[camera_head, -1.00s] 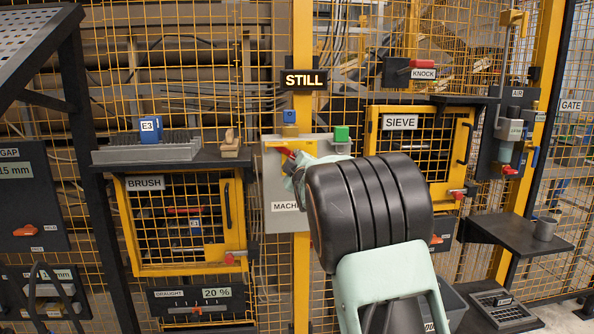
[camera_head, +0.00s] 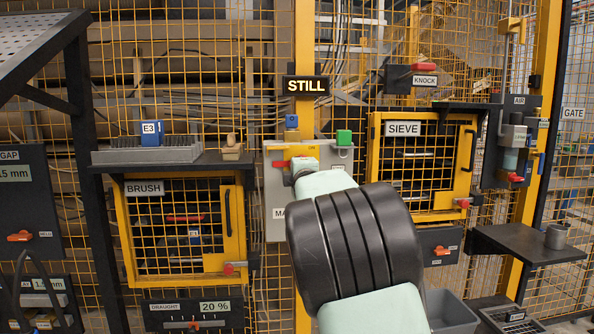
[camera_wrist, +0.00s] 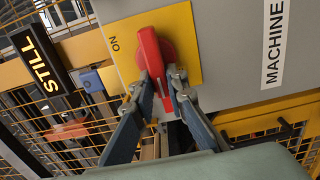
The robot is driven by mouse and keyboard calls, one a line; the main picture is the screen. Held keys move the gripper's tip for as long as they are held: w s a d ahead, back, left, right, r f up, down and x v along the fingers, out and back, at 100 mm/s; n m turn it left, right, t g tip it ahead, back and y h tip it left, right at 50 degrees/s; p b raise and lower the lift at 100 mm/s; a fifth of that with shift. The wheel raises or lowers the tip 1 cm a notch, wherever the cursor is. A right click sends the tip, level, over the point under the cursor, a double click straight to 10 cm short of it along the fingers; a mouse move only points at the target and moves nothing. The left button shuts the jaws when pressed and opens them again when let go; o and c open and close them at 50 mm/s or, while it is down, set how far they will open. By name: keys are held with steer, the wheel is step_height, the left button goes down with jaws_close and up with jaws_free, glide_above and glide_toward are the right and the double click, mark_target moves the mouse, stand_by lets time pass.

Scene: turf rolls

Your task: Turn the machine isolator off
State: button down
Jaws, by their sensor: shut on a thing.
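The machine isolator is a grey box with a yellow plate (camera_wrist: 195,50) and a red handle (camera_wrist: 152,55) in the wrist view. The handle also shows in the head view (camera_head: 280,164), pointing left. My gripper (camera_wrist: 158,90) is shut on the handle, with one finger on each side. The ON mark (camera_wrist: 115,43) is uncovered on the plate, beside the handle's pivot; the handle's free end does not point at it. My wrist and arm hide part of the box and its MACHINE label in the head view; the label (camera_wrist: 272,45) is clear in the wrist view.
A lit STILL sign (camera_head: 305,86) hangs above the isolator. The BRUSH hatch (camera_head: 185,225) is left, the SIEVE hatch (camera_head: 420,160) right. A black shelf (camera_head: 530,244) juts out at right.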

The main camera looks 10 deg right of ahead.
stand_by(0.3)
steer(key=c, duration=1.9)
jaws_free()
steer(key=shift+c, duration=0.2)
steer(key=s, duration=1.2)
